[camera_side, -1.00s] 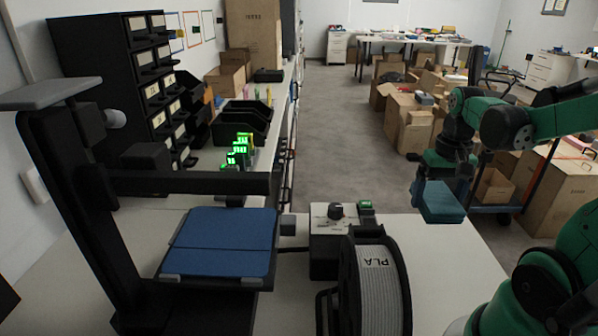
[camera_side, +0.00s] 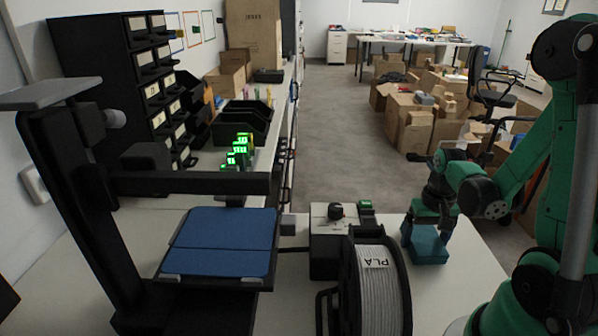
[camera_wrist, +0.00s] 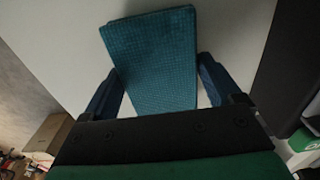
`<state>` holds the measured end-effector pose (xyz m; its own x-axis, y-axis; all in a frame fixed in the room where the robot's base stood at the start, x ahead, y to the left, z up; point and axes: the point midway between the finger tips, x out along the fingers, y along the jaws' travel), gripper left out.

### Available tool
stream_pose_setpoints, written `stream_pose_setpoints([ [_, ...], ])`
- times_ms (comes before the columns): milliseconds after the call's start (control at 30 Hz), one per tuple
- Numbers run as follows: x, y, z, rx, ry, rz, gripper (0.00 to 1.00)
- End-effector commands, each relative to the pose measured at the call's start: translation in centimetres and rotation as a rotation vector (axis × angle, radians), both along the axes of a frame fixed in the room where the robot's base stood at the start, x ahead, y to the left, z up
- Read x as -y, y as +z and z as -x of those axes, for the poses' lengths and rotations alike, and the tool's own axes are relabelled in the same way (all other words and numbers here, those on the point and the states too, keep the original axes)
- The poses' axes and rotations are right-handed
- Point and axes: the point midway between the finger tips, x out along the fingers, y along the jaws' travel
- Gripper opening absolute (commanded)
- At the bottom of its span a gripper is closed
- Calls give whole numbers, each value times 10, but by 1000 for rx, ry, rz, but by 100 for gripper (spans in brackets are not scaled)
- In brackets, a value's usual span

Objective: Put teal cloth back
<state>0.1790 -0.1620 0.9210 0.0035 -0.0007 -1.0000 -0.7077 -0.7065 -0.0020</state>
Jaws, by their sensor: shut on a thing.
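The teal cloth (camera_side: 427,249) is a folded, flat block at the right part of the white table in the side view. My gripper (camera_side: 425,232) is above it with its fingers pointing down and shut on it. In the wrist view the teal cloth (camera_wrist: 158,62) shows its ribbed weave, and the blue fingers of my gripper (camera_wrist: 160,92) press on its two sides. The cloth is at or very near the table surface; I cannot tell whether it touches.
A 3D printer with a blue bed (camera_side: 222,243) stands at the left. A black control box (camera_side: 325,240) and a PLA spool (camera_side: 380,290) stand left of the cloth. Bare white table (camera_side: 465,262) lies to its right. Cartons (camera_side: 412,120) stand on the floor beyond.

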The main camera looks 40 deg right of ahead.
Motion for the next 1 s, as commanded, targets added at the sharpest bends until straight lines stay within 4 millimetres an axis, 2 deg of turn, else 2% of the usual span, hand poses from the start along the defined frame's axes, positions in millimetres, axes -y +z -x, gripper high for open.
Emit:
stream_pose_setpoints([
  [367,0,-4,0,0,0,0,43],
  [400,0,-3,0,0,0,0,93],
  [433,0,-3,0,0,0,0,100],
  [767,0,-1,0,0,0,0,100],
  [1000,0,21,0,0,0,0,100],
])
